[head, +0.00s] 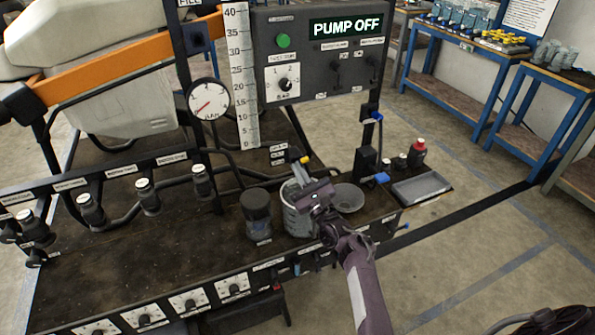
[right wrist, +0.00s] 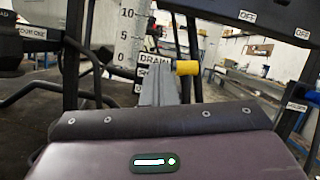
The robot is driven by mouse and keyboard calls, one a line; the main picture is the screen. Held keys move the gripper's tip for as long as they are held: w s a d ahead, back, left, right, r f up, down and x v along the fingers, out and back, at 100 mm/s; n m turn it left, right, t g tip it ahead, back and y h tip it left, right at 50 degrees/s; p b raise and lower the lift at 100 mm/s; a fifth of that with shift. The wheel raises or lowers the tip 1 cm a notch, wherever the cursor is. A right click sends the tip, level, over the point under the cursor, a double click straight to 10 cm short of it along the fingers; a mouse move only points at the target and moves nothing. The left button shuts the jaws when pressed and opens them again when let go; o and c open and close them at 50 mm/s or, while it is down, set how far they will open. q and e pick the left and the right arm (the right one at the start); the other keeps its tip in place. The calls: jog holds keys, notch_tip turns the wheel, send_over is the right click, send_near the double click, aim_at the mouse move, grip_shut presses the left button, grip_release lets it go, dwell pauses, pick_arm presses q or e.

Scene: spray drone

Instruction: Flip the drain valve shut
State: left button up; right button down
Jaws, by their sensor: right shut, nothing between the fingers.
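The drain valve's yellow handle end (head: 304,160) shows behind the clear jug, beside small black-and-white labels at the foot of the scale post. In the right wrist view the yellow handle end (right wrist: 187,67) sits just right of my fingertips, beside a label reading DRAIN (right wrist: 153,58). My right gripper (head: 299,173) is shut and empty, with its fingers pointing at the valve. Whether they touch the handle I cannot tell. The fingers (right wrist: 159,84) hide part of the valve and the lower labels.
A clear jug (head: 296,215), a dark jar (head: 257,214) and a shallow bowl (head: 348,198) stand close around my right gripper. A grey tray (head: 421,187) and a red-capped bottle (head: 417,153) are to the right. The control panel (head: 318,50) reads PUMP OFF.

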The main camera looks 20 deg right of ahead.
jog(key=shift+d+r+m+h+p, duration=0.25)
jog(key=shift+m+p, duration=0.2)
jog(key=shift+m, duration=0.45)
dwell(0.3)
jog(key=p+v, duration=0.3)
jog(key=v, duration=0.4)
jog(key=shift+s+f, duration=0.3)
jog(key=shift+s, duration=0.05)
dwell(0.3)
